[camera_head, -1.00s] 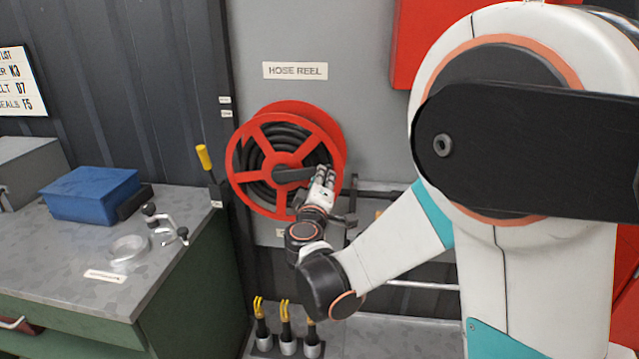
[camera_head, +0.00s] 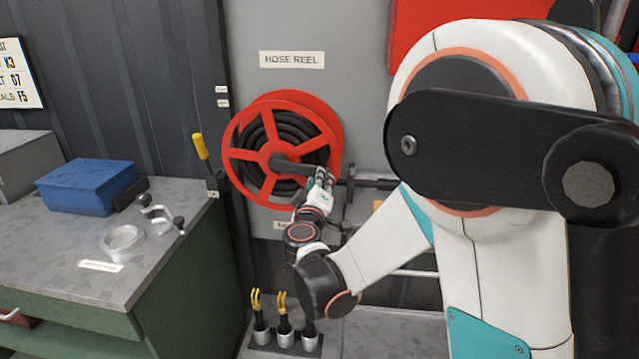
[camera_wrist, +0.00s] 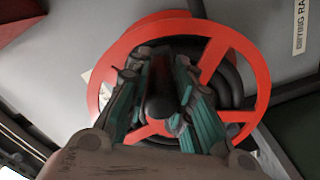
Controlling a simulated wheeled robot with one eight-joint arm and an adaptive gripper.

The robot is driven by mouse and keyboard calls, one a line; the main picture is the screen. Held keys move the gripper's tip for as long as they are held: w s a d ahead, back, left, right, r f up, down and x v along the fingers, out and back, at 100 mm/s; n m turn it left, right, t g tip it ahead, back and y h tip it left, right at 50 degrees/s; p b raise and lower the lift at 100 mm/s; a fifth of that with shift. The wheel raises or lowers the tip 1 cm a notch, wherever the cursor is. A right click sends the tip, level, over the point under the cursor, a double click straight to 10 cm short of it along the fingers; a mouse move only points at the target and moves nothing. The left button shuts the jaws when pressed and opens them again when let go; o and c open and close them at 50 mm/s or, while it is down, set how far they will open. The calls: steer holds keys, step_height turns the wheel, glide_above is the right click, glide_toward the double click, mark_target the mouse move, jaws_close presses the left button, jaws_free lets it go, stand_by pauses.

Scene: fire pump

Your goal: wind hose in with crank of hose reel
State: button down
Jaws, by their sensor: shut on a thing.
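The red hose reel (camera_head: 240,157) is on the grey wall under the HOSE REEL sign, with black hose (camera_head: 262,133) coiled inside its spoked rim. A dark crank arm (camera_head: 290,165) runs from the hub to the right. My gripper (camera_head: 322,182) is at the crank's outer end, in front of the reel's right side. In the wrist view my gripper (camera_wrist: 160,98) is shut around the black crank handle (camera_wrist: 160,105), with a finger on either side. The red rim (camera_wrist: 262,75) shows behind it. The gripper hides part of the reel.
A workbench (camera_head: 165,245) stands at left with a blue box (camera_head: 85,187), a clamp and a ring on it. A yellow-handled lever (camera_head: 203,155) rises between bench and reel. Yellow-tipped tools (camera_head: 281,318) stand below. A pipe (camera_head: 375,184) runs right of the reel.

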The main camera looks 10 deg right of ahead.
steer(key=shift+s+d, duration=0.1)
steer(key=c, duration=1.4)
jaws_free()
steer(key=shift+d, duration=0.1)
steer(key=shift+o, duration=0.2)
steer(key=v, duration=1.2)
steer(key=shift+r, duration=0.1)
